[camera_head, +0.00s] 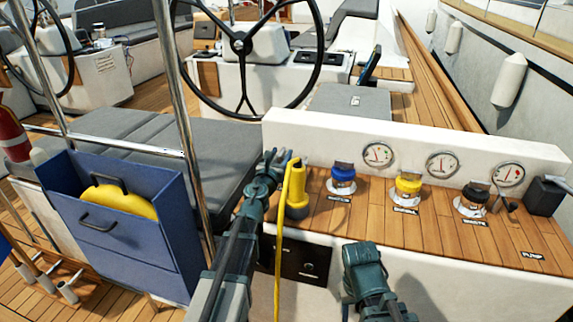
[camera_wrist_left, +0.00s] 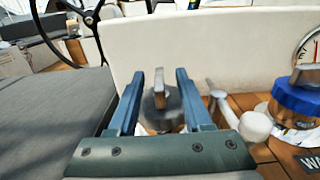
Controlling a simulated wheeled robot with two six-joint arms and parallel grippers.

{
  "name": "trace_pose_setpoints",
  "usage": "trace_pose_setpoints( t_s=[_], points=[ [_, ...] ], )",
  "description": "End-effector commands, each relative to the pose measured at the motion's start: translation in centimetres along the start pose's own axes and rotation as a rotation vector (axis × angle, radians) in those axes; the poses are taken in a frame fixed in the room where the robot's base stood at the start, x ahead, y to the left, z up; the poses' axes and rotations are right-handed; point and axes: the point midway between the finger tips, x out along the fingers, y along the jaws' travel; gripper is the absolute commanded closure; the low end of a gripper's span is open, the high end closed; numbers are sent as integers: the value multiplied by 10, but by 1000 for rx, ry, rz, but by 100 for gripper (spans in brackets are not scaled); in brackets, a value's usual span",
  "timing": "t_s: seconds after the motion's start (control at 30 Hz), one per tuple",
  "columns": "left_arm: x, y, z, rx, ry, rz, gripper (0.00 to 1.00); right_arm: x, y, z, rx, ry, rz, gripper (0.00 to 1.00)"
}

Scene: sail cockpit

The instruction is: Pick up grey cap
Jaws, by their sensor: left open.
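The grey cap (camera_wrist_left: 160,98) shows in the left wrist view, with an upright tab on top, standing at the deck panel. My left gripper (camera_wrist_left: 158,84) is open, with one finger on each side of the cap. I cannot tell whether the fingers touch it. In the head view my left gripper (camera_head: 270,160) is at the left end of the wooden panel, and I cannot make out the grey cap there. My right arm (camera_head: 365,268) shows low in the head view, but its gripper fingers do not show.
A yellow fitting with a cord (camera_head: 296,194) stands right beside my left gripper. Blue (camera_head: 342,175), yellow (camera_head: 408,185) and black (camera_head: 474,198) caps follow to the right. A white wall with gauges (camera_head: 442,163) rises behind. A grey cushion (camera_head: 190,150) lies left.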

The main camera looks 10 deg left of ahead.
Motion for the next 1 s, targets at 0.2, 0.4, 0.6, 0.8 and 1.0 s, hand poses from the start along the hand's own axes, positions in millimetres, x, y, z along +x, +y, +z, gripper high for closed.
trace_pose_setpoints(
  t_s=[0.2,0.4,0.6,0.8,1.0],
  points=[
    [10,6,1,0,0,0,50,-1,0,0,0,0,0,50],
    [10,5,1,0,0,0,67,-1,0,0,0,0,0,50],
    [10,5,1,0,0,0,100,-1,0,0,0,0,0,50],
    [10,5,1,0,0,0,100,-1,0,0,0,0,0,50],
    [10,5,1,0,0,0,100,-1,0,0,0,0,0,50]
  ],
)
